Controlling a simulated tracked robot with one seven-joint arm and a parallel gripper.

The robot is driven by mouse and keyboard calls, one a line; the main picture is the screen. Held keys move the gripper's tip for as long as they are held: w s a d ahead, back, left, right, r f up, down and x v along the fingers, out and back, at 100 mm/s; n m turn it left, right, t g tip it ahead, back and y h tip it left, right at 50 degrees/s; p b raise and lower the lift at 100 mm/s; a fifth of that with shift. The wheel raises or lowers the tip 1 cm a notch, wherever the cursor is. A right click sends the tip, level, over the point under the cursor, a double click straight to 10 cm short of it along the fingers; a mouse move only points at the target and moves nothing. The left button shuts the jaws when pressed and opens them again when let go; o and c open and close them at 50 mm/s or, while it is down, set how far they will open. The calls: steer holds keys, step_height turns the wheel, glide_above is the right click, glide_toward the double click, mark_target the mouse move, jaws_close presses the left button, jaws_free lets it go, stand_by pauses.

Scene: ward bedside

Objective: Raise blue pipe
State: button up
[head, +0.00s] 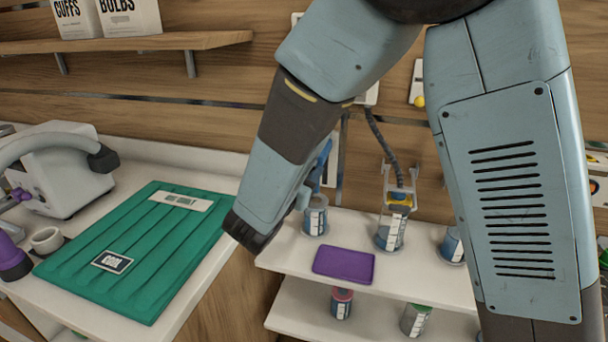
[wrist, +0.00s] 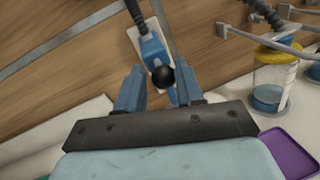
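A blue pipe-like piece (wrist: 153,48) with a black ball end (wrist: 162,77) sits in front of a white plate on the wooden wall in the wrist view. My gripper (wrist: 159,72) has its two blue fingers apart, one on each side of the ball end. I cannot tell whether either finger touches it. In the head view my forearm hides most of this spot, and only some blue shows beside the wrist, above the back of the white shelf (head: 292,255).
Jars with blue contents stand on the shelf, one (head: 315,216) close to my wrist and another (head: 390,232) under a wire bracket with a dark hose (head: 385,145). A purple tray (head: 343,265) lies in front. A green mat (head: 140,245) covers the left counter.

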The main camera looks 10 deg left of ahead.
steer(key=o, duration=0.4)
steer(key=shift+f, duration=0.1)
steer(key=shift+s, duration=0.1)
steer(key=v, duration=1.3)
steer(key=shift+s+a, duration=0.2)
steer(key=shift+s, duration=0.05)
